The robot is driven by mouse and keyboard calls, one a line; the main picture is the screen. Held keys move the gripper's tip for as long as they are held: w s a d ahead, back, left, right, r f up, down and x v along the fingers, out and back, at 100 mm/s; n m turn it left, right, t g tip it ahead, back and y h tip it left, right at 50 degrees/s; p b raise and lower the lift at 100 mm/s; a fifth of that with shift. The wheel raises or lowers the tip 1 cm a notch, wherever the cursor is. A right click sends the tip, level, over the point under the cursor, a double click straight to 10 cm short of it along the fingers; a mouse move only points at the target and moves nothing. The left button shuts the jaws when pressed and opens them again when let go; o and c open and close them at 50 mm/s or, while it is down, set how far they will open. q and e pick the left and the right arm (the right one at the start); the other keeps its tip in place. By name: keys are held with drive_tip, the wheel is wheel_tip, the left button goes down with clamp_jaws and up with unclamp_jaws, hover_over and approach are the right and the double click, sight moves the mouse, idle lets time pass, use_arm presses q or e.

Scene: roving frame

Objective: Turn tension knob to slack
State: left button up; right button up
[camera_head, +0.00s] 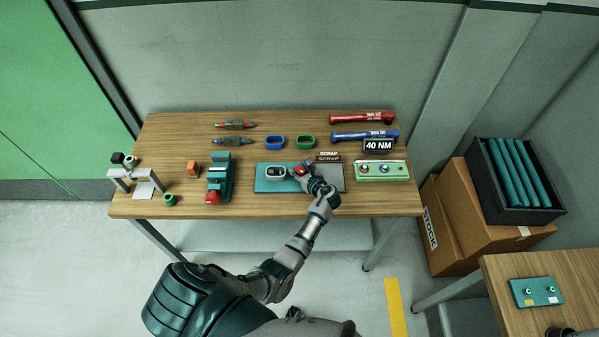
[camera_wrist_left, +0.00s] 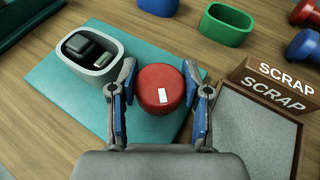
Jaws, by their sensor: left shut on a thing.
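A round red knob (camera_wrist_left: 160,92) with a white rectangular mark on top is at the right part of a teal mat (camera_wrist_left: 70,88). The head view shows the knob (camera_head: 299,171) partly hidden by my left gripper (camera_head: 307,177). In the wrist view my left gripper (camera_wrist_left: 161,85) has one finger on each side of the knob and is shut on it. The white mark stands nearly upright in that view. No slack label can be made out. My right gripper is not in view.
A grey-rimmed housing (camera_wrist_left: 84,52) sits left of the knob, and a SCRAP tray (camera_wrist_left: 245,125) lies right. On the wooden table (camera_head: 150,135) are a teal-and-red device (camera_head: 220,175), blue (camera_head: 275,143) and green (camera_head: 306,142) rings, and red (camera_head: 360,118) and blue (camera_head: 350,136) wrenches.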

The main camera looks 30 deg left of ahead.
use_arm(q)
drive_tip(key=shift+w+d+f+n+g+y+b, duration=0.1)
drive_tip(key=shift+n+g+y+b, duration=0.1)
drive_tip(key=shift+n+g+b, duration=0.25)
drive_tip(key=shift+f+n+g+y+b, duration=0.1)
drive_tip(key=shift+n+g+y+b, duration=0.15)
drive_tip(key=shift+n+g, duration=0.25)
drive_tip(key=n+g+b, duration=0.4)
drive_tip(key=g+b, duration=0.1)
drive_tip(key=b, duration=0.1)
drive_tip(key=shift+n+g+y, duration=0.35)
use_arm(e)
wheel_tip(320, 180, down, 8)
use_arm(q)
drive_tip(key=g+b, duration=0.1)
drive_tip(key=n+b, duration=0.1)
drive_tip(key=shift+r+n+g+b, duration=0.2)
drive_tip(key=shift+n+g+b, duration=0.1)
drive_tip(key=shift+g+b, duration=0.1)
drive_tip(key=shift+r, duration=0.1)
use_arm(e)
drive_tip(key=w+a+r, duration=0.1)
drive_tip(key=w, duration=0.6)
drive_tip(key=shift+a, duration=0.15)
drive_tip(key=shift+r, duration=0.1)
use_arm(q)
drive_tip(key=o, duration=0.9)
drive_tip(key=shift+d, duration=0.15)
